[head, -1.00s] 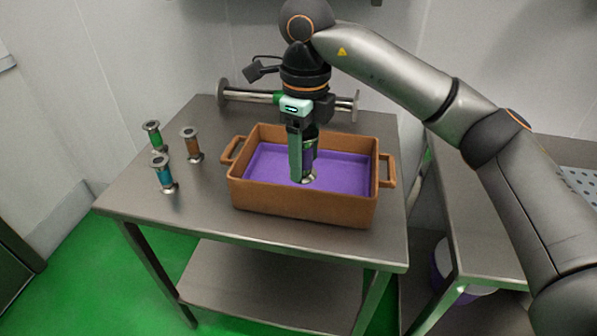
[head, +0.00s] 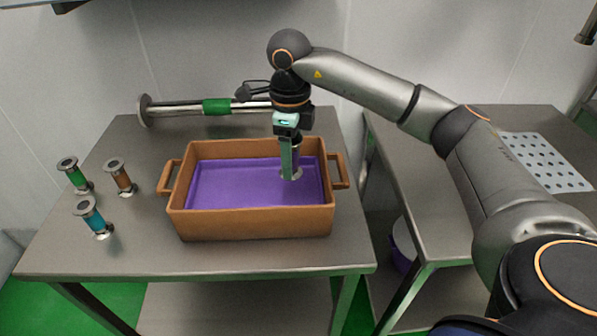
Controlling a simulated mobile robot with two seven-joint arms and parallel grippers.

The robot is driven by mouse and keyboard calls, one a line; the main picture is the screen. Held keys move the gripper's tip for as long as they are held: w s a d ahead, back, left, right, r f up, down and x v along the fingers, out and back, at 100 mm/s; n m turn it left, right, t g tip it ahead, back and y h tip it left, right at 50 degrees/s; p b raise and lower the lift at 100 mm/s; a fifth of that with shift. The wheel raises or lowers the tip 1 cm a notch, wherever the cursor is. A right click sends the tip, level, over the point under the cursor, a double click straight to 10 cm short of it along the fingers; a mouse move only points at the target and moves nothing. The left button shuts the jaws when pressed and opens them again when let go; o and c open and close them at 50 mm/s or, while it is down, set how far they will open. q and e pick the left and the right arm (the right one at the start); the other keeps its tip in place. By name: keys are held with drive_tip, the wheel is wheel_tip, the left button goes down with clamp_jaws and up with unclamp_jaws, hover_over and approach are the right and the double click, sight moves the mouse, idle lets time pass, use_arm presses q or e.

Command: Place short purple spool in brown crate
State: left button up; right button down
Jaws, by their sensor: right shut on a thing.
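The brown crate (head: 250,222) stands on the steel table, with a purple inner floor (head: 235,186) and a handle at each end. My right gripper (head: 288,160) points down into the crate, right of its middle and near the back wall. It is shut on the short purple spool (head: 297,158), which is upright and partly hidden behind the fingers. The spool's metal bottom flange (head: 291,175) shows low over the purple floor; I cannot tell whether it touches. My left gripper is not in view.
Left of the crate stand a green spool (head: 75,176), a brown spool (head: 121,178) and a blue spool (head: 92,216). A long spool with a green band (head: 216,106) lies behind the crate. A second steel table with a perforated plate (head: 545,161) is at right.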

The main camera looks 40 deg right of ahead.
sight(299, 167)
drive_tip(key=shift+d+f, duration=0.6)
drive_tip(key=shift+f, duration=0.05)
drive_tip(key=f, duration=0.4)
drive_tip(key=shift+w+d, duration=0.1)
drive_tip(key=shift+d, duration=0.3)
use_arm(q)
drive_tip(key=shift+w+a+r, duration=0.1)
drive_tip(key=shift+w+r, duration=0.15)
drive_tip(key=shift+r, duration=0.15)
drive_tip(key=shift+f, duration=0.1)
use_arm(e)
drive_tip(key=shift+f, duration=0.1)
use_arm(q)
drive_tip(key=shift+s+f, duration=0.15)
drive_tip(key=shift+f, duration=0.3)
use_arm(e)
drive_tip(key=shift+f, duration=0.55)
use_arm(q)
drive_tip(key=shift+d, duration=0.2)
use_arm(e)
drive_tip(key=c, duration=0.6)
unclamp_jaws()
drive_tip(key=o, duration=0.4)
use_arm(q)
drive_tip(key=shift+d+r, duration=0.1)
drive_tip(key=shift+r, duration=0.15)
use_arm(e)
drive_tip(key=shift+o, duration=0.2)
